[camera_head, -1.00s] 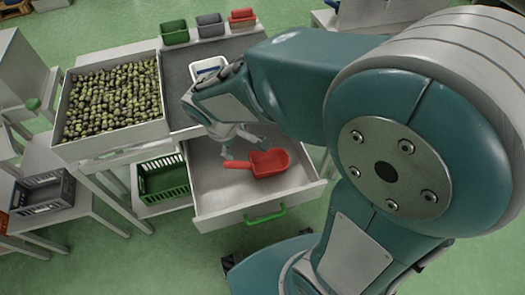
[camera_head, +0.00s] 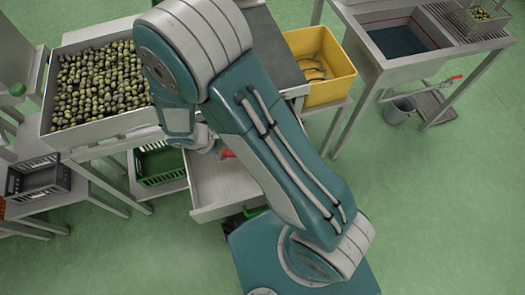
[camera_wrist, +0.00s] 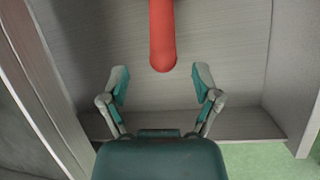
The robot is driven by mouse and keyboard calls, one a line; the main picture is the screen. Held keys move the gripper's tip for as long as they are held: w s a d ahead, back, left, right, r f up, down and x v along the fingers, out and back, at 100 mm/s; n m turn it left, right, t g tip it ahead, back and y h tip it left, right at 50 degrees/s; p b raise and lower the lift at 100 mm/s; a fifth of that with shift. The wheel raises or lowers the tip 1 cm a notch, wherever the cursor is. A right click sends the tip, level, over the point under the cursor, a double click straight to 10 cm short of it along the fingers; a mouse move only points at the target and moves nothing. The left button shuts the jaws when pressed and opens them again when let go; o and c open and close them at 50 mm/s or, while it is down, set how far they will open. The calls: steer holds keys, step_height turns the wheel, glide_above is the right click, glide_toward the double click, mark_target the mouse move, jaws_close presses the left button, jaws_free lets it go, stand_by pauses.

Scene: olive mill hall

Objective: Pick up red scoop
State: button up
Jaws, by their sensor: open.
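The red scoop (camera_wrist: 162,40) lies in the open drawer (camera_head: 212,178). In the wrist view its handle points down from the top edge, with the rounded end just ahead of the gap between my fingers. The scoop's bowl is outside that view. In the head view only a small red piece of the scoop (camera_head: 227,153) shows beside my arm, which hides the rest. My gripper (camera_wrist: 160,80) is open and empty, with a finger on either side of the line of the handle. I cannot tell its height above the handle.
The drawer's walls stand close on both sides in the wrist view. A tray of olives (camera_head: 97,88) is at the left, a green crate (camera_head: 160,164) below it. A yellow bin (camera_head: 323,62) and a sink (camera_head: 400,38) stand to the right.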

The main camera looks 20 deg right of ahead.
steer(key=x, duration=0.5)
steer(key=shift+s+d+f, duration=0.1)
steer(key=shift+d+f, duration=0.05)
steer(key=shift+f, duration=0.3)
steer(key=shift+d, duration=0.1)
jaws_close()
